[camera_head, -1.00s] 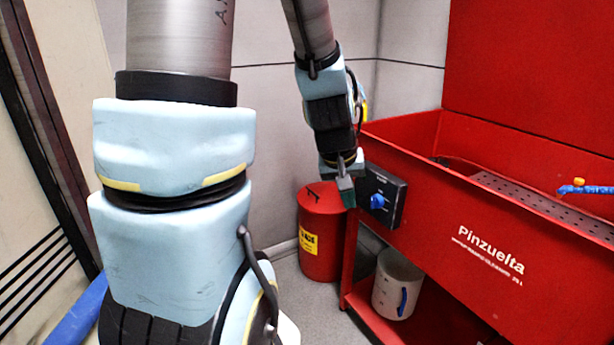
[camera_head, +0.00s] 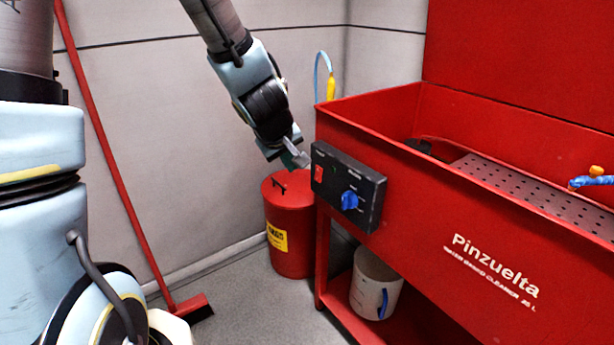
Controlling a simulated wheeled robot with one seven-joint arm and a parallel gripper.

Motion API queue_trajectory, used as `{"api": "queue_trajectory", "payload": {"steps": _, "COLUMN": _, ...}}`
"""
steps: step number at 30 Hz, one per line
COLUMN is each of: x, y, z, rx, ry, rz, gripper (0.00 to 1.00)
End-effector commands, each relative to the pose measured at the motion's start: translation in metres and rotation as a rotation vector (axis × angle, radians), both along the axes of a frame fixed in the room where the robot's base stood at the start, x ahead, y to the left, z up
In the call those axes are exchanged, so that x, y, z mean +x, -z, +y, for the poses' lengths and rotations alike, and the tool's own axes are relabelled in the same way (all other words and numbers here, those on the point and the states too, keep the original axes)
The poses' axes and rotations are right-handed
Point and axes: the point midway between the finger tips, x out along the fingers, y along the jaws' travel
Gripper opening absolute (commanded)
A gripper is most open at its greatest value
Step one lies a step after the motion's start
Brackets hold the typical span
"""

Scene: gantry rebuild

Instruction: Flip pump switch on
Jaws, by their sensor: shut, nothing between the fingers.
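The black control box (camera_head: 347,187) is fixed to the front left of the red parts washer. It carries a red switch (camera_head: 319,174) at its left end and a blue knob (camera_head: 349,200) to the right of it. My gripper (camera_head: 301,161) is shut and empty. Its tips are just left of the box, slightly above the red switch. I cannot tell whether they touch the box. The switch's position is too small to read.
The red washer basin (camera_head: 480,225) fills the right side. A red bin (camera_head: 289,235) stands below my gripper, and a white bucket (camera_head: 367,290) sits on the lower shelf. A red broom (camera_head: 115,165) leans at the wall. Open floor lies in front.

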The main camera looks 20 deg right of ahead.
Motion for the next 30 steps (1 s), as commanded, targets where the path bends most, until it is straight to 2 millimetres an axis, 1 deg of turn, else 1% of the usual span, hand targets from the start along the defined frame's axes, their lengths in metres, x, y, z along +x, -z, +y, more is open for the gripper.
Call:
{"api": "queue_trajectory", "payload": {"steps": 5, "x": 0.005, "y": 0.011, "z": -0.004, "rx": 0.000, "ry": 0.000, "rz": 0.003, "gripper": 0.00}}
{"api": "queue_trajectory", "payload": {"steps": 21, "x": 0.044, "y": 0.084, "z": -0.037, "rx": 0.000, "ry": -0.001, "rz": 0.004, "gripper": 0.00}}
{"api": "queue_trajectory", "payload": {"steps": 23, "x": 0.046, "y": 0.081, "z": -0.048, "rx": -0.001, "ry": 0.003, "rz": 0.002, "gripper": 0.00}}
{"api": "queue_trajectory", "payload": {"steps": 25, "x": 0.047, "y": 0.083, "z": -0.058, "rx": 0.000, "ry": 0.002, "rz": 0.001, "gripper": 0.00}}
{"api": "queue_trajectory", "payload": {"steps": 30, "x": 0.051, "y": 0.085, "z": -0.072, "rx": 0.000, "ry": 0.001, "rz": 0.001, "gripper": 0.00}}
